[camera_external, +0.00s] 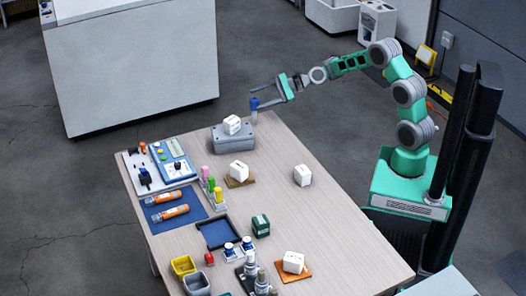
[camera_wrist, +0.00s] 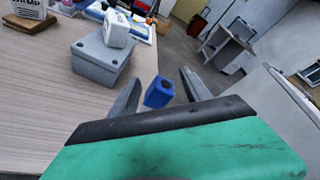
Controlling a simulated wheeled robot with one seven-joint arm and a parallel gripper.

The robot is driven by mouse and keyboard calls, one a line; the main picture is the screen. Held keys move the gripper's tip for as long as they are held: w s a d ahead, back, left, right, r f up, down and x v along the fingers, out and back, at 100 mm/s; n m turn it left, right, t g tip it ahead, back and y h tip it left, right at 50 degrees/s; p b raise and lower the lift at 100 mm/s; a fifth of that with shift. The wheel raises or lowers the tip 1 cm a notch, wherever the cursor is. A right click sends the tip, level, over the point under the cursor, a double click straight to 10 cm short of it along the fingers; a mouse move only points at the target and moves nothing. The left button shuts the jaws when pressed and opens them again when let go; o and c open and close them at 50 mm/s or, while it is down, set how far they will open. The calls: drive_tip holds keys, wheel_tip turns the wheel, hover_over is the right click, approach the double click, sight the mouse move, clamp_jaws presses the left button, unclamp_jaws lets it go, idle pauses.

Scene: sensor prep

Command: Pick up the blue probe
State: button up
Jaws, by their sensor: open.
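The blue probe (camera_external: 254,103) shows as a small upright piece with a blue top near the far edge of the table. In the wrist view the blue probe (camera_wrist: 158,93) sits between my two fingers, with visible gaps on both sides. My gripper (camera_external: 258,98) is open and reaches in from the right at the height of the blue top. In the wrist view my gripper (camera_wrist: 159,78) has its dark fingers spread apart. The probe's lower part is hidden in the wrist view, and I cannot tell what it rests on.
A grey box (camera_external: 234,141) with a white block (camera_external: 232,124) on top stands close to the left of the probe. Another white block (camera_external: 239,171) sits on a brown pad. The wooden table (camera_external: 275,225) has free room in its middle; its far edge is near.

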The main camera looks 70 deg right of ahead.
sight(251, 106)
drive_tip(key=m, duration=0.1)
drive_tip(key=w+m, duration=0.1)
drive_tip(key=shift+w+a+f+m+b, duration=0.1)
drive_tip(key=shift+w+f+m+b, duration=0.05)
drive_tip(key=shift+w+m+b, duration=0.2)
drive_tip(key=f+m+b, duration=0.2)
drive_tip(key=s+d+f+m+t+y+b, duration=0.1)
drive_tip(key=shift+f, duration=0.3)
drive_tip(key=shift+s+d+f+m+t+y+b, duration=0.2)
drive_tip(key=shift+s+d+f+m+y+b, duration=0.1)
drive_tip(key=shift+s+d+m+y, duration=0.25)
drive_tip(key=shift+s+d+f+m+t+y+b, duration=0.25)
drive_tip(key=shift+s+d+m+y, duration=0.15)
drive_tip(key=shift+d, duration=0.2)
drive_tip(key=shift+w+a+r, duration=0.1)
drive_tip(key=shift+a+r, duration=0.1)
drive_tip(key=shift+r, duration=0.05)
drive_tip(key=x, duration=0.5)
drive_tip(key=b+x, duration=0.1)
drive_tip(key=x, duration=0.1)
drive_tip(key=shift+w+a+r, duration=0.1)
drive_tip(key=shift+a+r, duration=0.15)
drive_tip(key=shift+r, duration=0.1)
drive_tip(key=shift+c, duration=0.5)
clamp_jaws()
